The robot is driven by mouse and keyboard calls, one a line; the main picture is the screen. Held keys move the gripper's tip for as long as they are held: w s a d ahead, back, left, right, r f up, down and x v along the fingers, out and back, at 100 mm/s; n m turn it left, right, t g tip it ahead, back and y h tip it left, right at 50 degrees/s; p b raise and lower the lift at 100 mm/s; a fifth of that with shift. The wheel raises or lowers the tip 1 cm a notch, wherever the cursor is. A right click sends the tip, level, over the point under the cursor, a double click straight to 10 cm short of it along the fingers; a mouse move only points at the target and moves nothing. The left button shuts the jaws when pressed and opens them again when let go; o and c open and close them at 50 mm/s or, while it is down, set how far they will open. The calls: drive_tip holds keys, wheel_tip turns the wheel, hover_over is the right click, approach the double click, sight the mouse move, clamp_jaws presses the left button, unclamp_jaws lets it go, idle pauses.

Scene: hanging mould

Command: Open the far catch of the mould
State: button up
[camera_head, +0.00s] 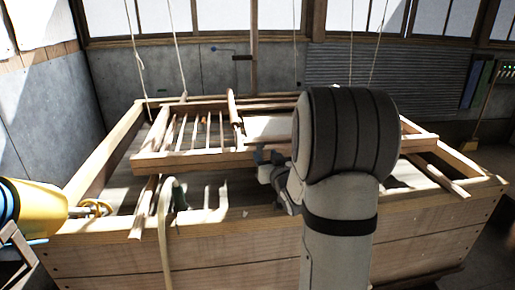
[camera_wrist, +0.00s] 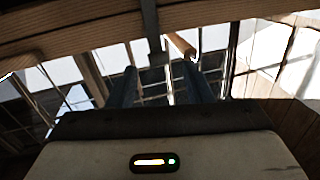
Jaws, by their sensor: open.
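The mould (camera_head: 185,157) is a wooden frame with several thin slats, lying level over a big wooden vat in the head view. A short brown wooden piece (camera_head: 233,107) stands up at its far side; I cannot tell if it is the far catch. My gripper (camera_head: 262,156) is beside the mould's right half, partly hidden by my arm. In the wrist view my gripper (camera_wrist: 162,78) has its two blue-grey fingers apart. A dark bar (camera_wrist: 151,25) and a light wooden peg (camera_wrist: 180,45) show beyond the fingertips. Nothing is seen held between them.
The vat (camera_head: 150,255) has wide wooden rims. Several ropes (camera_head: 178,50) hang down around the mould. My arm covers the right middle.

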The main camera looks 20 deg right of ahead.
sight(260, 148)
drive_tip(key=w, duration=0.6)
drive_tip(key=shift+w+d, duration=0.25)
drive_tip(key=shift+w, duration=0.05)
clamp_jaws()
